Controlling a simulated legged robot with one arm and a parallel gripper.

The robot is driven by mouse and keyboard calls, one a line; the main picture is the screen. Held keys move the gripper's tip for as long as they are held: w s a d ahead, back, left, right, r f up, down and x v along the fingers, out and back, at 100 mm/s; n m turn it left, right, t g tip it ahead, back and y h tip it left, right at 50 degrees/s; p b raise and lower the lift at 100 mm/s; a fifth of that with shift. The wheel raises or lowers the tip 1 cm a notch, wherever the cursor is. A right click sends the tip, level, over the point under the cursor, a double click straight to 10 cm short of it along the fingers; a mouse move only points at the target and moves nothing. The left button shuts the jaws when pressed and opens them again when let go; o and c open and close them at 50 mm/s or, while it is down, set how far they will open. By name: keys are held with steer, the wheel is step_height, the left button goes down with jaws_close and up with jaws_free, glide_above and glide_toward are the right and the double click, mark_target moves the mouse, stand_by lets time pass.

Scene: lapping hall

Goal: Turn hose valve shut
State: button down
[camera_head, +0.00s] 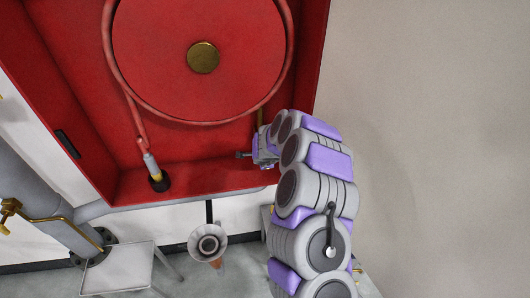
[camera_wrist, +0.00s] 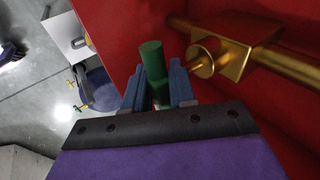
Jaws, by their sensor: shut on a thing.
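The hose valve (camera_wrist: 215,58) shows as a brass body on a brass pipe (camera_wrist: 270,62) in the wrist view, against the red cabinet wall. A green cylindrical handle (camera_wrist: 152,60) stands just left of it. My gripper (camera_wrist: 157,88) has its two blue-grey fingers on either side of this handle and is shut on it. The handle's far end sticks out past the fingertips. In the head view my gripper (camera_head: 262,157) is at the lower right inside of the cabinet, and my arm hides most of the valve.
The open red cabinet (camera_head: 230,178) holds a red reel (camera_head: 150,60) with a red hose (camera_head: 108,45) and a nozzle (camera_head: 152,168). Below are a white stool (camera_head: 130,268), a funnel-shaped thing (camera_head: 207,243) and a grey pipe (camera_head: 50,207). The right wall (camera_head: 430,120) is bare.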

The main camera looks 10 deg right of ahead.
steer(key=shift+w+r+y+p, duration=0.15)
steer(key=shift+y+p, duration=0.35)
steer(key=shift+p, duration=0.05)
steer(key=c, duration=1.1)
jaws_free()
steer(key=shift+d, duration=0.1)
steer(key=v, duration=1.7)
steer(key=shift+p, duration=0.3)
